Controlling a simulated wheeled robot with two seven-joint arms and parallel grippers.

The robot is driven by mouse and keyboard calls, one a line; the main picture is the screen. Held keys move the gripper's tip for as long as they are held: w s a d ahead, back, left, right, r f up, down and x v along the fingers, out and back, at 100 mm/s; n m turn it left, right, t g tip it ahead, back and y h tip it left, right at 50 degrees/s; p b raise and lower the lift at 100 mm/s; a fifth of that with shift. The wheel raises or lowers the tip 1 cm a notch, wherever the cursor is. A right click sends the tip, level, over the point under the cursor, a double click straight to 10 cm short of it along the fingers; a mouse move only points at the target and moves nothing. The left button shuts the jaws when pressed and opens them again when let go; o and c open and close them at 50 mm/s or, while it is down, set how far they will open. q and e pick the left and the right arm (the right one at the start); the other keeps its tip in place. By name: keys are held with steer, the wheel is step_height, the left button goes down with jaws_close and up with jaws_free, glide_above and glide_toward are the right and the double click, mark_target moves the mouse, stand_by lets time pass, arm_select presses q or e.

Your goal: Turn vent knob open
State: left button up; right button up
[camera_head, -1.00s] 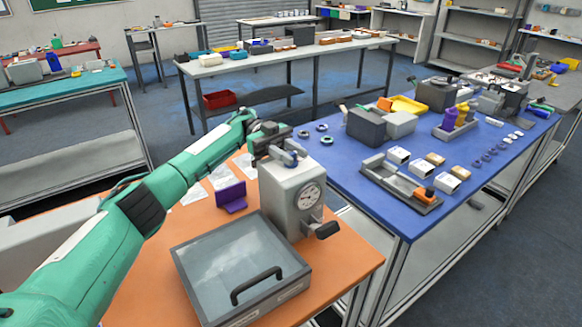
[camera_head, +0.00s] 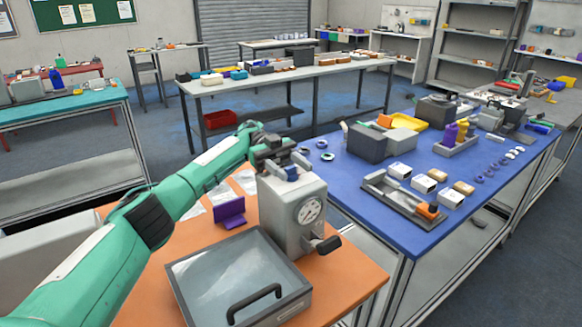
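A grey box-shaped unit (camera_head: 283,222) with a round dial gauge (camera_head: 309,211) stands on the orange table. A dark knob or lever (camera_head: 326,244) sticks out low on its right side. A small blue part (camera_head: 292,174) sits on its top. My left gripper (camera_head: 288,160) is over the top of the unit, close to the blue part. Its fingertips are small and partly hidden, so I cannot tell whether they touch or grip it. No label marks the vent knob. My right gripper is not in view.
A clear-lidded grey case (camera_head: 222,270) with a black handle (camera_head: 254,297) stands in front of the unit. A purple bracket (camera_head: 230,213) and papers lie to the left. The blue table (camera_head: 352,192) at right holds trays and boxes.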

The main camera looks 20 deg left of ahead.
mark_target(291, 167)
arm_select(q)
steer(key=shift+r, duration=0.1)
step_height(291, 167, up, 20)
steer(key=b, duration=0.1)
steer(key=shift+b, duration=0.3)
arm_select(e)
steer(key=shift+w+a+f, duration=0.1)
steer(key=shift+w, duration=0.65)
